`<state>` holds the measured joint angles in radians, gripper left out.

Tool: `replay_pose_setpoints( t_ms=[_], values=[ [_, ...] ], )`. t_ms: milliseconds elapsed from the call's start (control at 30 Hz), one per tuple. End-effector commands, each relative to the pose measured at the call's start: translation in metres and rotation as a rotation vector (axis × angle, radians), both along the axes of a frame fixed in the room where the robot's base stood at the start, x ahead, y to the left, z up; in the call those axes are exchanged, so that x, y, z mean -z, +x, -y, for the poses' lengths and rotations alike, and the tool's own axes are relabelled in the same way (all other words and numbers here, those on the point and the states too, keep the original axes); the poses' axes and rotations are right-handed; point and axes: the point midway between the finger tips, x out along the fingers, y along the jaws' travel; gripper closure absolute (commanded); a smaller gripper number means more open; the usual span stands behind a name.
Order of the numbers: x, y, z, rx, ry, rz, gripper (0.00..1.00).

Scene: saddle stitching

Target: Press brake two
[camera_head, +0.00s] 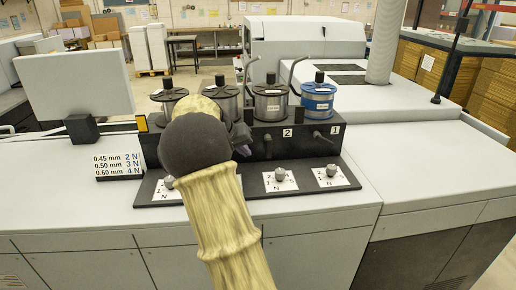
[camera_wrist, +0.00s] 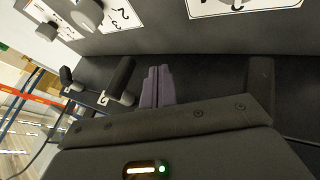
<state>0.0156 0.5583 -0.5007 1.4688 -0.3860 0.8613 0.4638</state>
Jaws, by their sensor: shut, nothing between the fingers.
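Brake two is a black lever (camera_head: 268,146) on the dark front panel, left of the white label 2 (camera_head: 287,133). In the wrist view a black handle on a light metal shaft, apparently the same lever (camera_wrist: 119,77), stands just left of my fingers. My gripper (camera_head: 242,151) is shut and empty, with its purple-grey fingertips (camera_wrist: 157,84) pointing toward the dark panel. There is a small gap between the fingers and the handle in the wrist view. My arm hides the left part of the panel in the head view.
Another lever (camera_head: 321,136) sits beside label 1 (camera_head: 335,129). A dark handle (camera_wrist: 260,80) stands right of my fingers in the wrist view. Dial knobs on white cards (camera_head: 280,180) line the lower ledge. Wire spools, one blue (camera_head: 318,98), stand above.

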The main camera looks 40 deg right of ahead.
Motion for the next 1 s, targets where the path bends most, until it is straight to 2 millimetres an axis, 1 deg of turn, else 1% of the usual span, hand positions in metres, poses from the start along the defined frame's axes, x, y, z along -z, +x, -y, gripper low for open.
replay_pose_setpoints(
  t_ms=[33, 100, 200, 333, 800, 1000],
  values=[
    [0.006, 0.000, 0.006, 0.003, 0.001, -0.004, 1.00],
    [0.003, -0.007, 0.017, 0.005, 0.001, 0.000, 1.00],
    [0.004, -0.014, 0.029, 0.004, 0.002, 0.001, 1.00],
    [0.006, -0.019, 0.037, 0.002, 0.001, 0.001, 1.00],
    [0.008, -0.020, 0.039, -0.001, -0.003, -0.002, 1.00],
    [0.010, -0.020, 0.039, -0.001, -0.032, -0.019, 1.00]
  ],
)
